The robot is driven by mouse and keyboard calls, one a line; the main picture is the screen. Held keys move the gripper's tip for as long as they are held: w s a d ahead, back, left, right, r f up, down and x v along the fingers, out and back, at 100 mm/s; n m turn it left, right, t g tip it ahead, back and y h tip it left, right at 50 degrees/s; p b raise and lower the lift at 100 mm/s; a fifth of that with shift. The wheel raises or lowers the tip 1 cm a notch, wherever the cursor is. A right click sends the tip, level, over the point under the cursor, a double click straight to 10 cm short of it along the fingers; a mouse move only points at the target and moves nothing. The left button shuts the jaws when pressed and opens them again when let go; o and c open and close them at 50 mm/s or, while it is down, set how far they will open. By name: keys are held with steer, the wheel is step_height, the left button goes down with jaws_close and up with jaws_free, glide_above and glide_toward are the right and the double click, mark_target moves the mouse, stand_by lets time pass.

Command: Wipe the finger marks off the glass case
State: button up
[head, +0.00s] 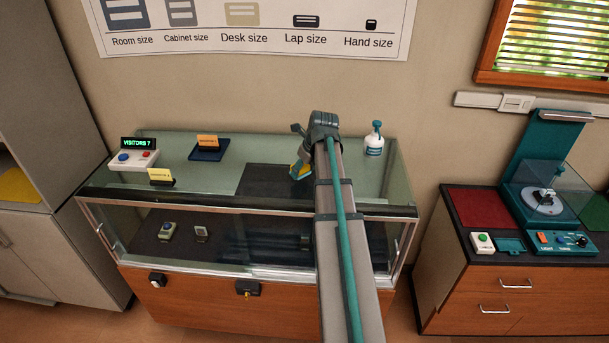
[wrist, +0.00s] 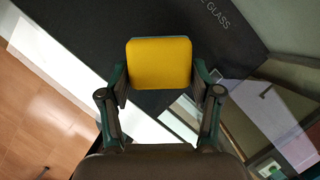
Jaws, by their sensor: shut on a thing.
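The glass case (head: 222,178) stands against the wall, with a pale green glass top, a dark-framed front and a wooden base. My gripper (head: 301,166) is over the right half of its top. It is shut on a yellow pad (wrist: 160,63), which sits between both fingers in the wrist view. Only a bit of yellow shows in the head view, so I cannot tell whether the pad touches the surface. A dark mat (head: 262,180) lies beneath; the wrist view shows part of its lettering, "GLASS". I cannot make out finger marks. My arm hides part of the case.
A white spray bottle (head: 374,142) stands at the top's back right. A visitor counter (head: 131,159), a yellow label (head: 161,177) and a dark stand with an orange label (head: 208,149) are on the left. A wooden cabinet (head: 510,290) with a teal device stands right.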

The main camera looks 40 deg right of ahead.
steer(key=shift+r, duration=2.65)
